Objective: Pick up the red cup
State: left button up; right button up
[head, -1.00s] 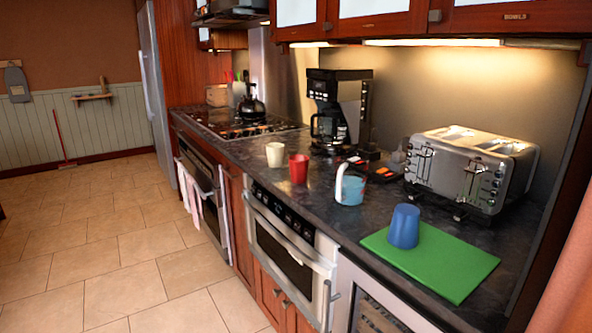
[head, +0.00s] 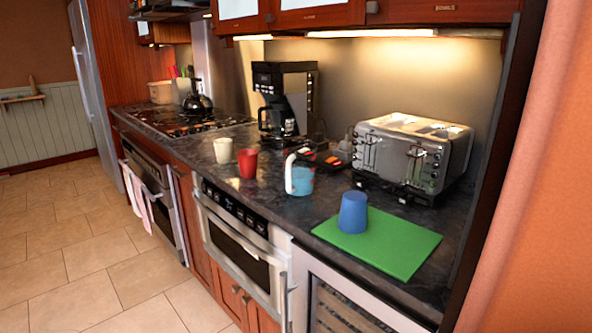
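The red cup (head: 248,163) stands upright on the dark countertop (head: 215,183), above the microwave drawer. A white cup (head: 223,150) stands just left of it. A light-blue mug or pitcher with a white handle (head: 300,179) stands to its right, nearer to me. Neither of my grippers shows in the head view, so nothing can be told of their state.
A blue cup (head: 353,212) stands upside down on a green mat (head: 383,243) at the near right. A toaster (head: 413,155) and a coffee maker (head: 287,100) stand behind. The microwave drawer (head: 238,248) is closed. The tiled floor (head: 95,265) at left is clear.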

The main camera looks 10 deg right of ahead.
aim_at(247, 158)
jog(key=i+j, duration=0.3)
jog(key=i+j+z, duration=0.1)
jog(key=i+j, duration=0.2)
jog(key=j, duration=0.25)
jog(key=i+j, duration=0.3)
jog(key=j, duration=0.15)
jog(key=i+j+z, duration=0.1)
jog(key=i+j, duration=0.2)
jog(key=j, duration=0.15)
